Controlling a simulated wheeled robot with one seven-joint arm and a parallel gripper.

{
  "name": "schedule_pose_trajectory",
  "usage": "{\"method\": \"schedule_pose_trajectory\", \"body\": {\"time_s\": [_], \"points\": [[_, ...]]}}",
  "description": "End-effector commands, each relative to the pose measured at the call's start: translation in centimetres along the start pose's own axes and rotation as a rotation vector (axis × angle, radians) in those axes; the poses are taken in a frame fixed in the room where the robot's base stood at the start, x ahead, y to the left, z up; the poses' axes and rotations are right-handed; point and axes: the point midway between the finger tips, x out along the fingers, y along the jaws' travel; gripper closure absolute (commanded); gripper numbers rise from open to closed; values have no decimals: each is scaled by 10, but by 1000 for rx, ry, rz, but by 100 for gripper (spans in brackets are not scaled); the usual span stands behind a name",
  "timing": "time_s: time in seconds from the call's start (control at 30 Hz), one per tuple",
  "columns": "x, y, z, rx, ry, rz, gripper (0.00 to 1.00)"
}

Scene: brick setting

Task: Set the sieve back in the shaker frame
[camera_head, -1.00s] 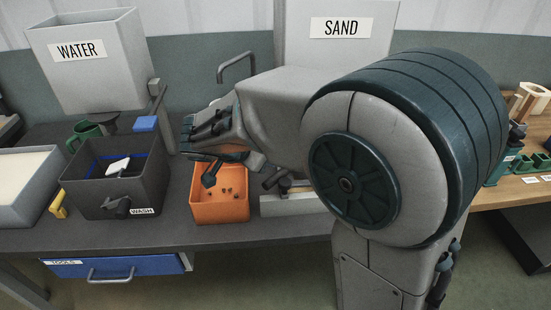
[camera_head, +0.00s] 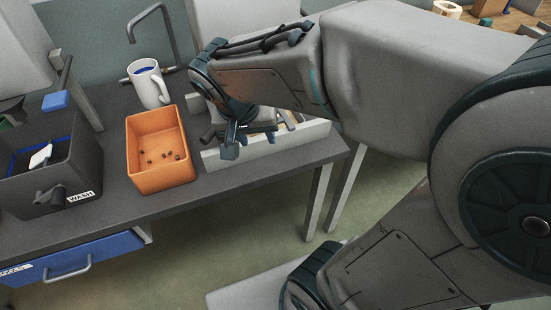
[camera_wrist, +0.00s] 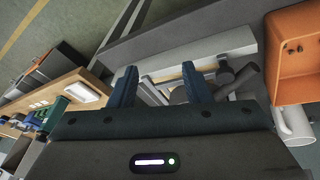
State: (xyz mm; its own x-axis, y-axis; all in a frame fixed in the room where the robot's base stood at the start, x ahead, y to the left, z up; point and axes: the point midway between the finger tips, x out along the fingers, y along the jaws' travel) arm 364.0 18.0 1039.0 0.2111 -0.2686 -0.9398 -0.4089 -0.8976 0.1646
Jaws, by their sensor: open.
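My gripper (camera_head: 232,143) is open and empty over a low grey tray (camera_head: 290,145), right of the orange bin. In the wrist view, its two dark fingers (camera_wrist: 159,82) point over the same tray (camera_wrist: 205,46). Between and beside the fingers lie dark rounded handles (camera_wrist: 240,78) and pale bars, partly hidden by the gripper. I cannot make out a sieve for certain in any view. I cannot identify the shaker frame either. A green device (camera_wrist: 57,108) stands on a wooden table in the wrist view, too small to tell what it is.
The orange bin (camera_head: 148,180) holds several small brown lumps. A white mug (camera_head: 150,92) stands behind it by a tap. A dark wash bin (camera_head: 80,165) is at left. The wooden table (camera_wrist: 45,96) lies apart from the grey bench, with floor between.

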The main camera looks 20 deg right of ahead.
Motion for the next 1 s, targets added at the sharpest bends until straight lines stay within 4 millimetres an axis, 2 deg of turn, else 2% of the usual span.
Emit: {"method": "schedule_pose_trajectory", "body": {"time_s": [0.03, 0.13, 0.4, 1.0], "points": [[1, 12, 8, -33, -22, -31, 56], [2, 26, 25, -127, -52, -103, 56], [4, 42, 54, -306, -37, -246, 56], [4, 42, 60, -350, -24, -272, 56]]}}
